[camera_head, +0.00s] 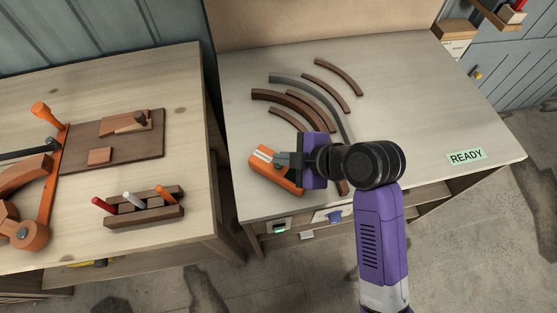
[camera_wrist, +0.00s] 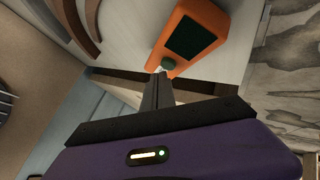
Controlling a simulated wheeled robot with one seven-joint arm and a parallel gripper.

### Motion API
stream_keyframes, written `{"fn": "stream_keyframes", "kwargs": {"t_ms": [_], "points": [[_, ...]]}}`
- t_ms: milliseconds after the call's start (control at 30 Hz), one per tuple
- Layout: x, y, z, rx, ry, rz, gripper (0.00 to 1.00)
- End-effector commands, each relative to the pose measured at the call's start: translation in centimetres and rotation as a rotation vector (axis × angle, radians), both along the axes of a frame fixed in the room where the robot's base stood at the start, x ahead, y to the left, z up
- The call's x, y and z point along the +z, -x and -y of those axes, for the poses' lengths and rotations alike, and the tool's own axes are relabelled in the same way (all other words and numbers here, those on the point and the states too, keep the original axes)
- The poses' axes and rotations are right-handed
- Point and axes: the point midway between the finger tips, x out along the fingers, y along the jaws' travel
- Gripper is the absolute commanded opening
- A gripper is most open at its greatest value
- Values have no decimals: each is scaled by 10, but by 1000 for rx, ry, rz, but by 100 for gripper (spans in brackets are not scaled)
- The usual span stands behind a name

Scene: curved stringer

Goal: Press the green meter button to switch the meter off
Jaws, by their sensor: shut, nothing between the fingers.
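The meter (camera_head: 284,182) is an orange handheld box lying on the front left of the right workbench. In the wrist view the meter (camera_wrist: 222,18) shows a dark, blank-looking screen (camera_wrist: 195,36). My gripper (camera_head: 277,158) is shut and empty, with its fingertips over the meter in the head view.
Several curved wooden strips (camera_head: 333,76) and a grey curved strip (camera_head: 290,82) lie behind the meter. A READY label (camera_head: 466,157) is at the bench's right, where the top is clear. A left bench (camera_head: 180,75) holds a tool rack (camera_head: 145,215) and an orange clamp (camera_head: 50,190).

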Motion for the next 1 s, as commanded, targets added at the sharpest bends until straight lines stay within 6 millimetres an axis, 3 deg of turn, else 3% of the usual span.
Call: {"fn": "stream_keyframes", "kwargs": {"t_ms": [267, 800, 1000], "points": [[9, 0, 0, -1, 0, 1, 0], [58, 0, 0, 0, 0, 1, 0], [61, 0, 0, 1, 0, 1, 0]]}}
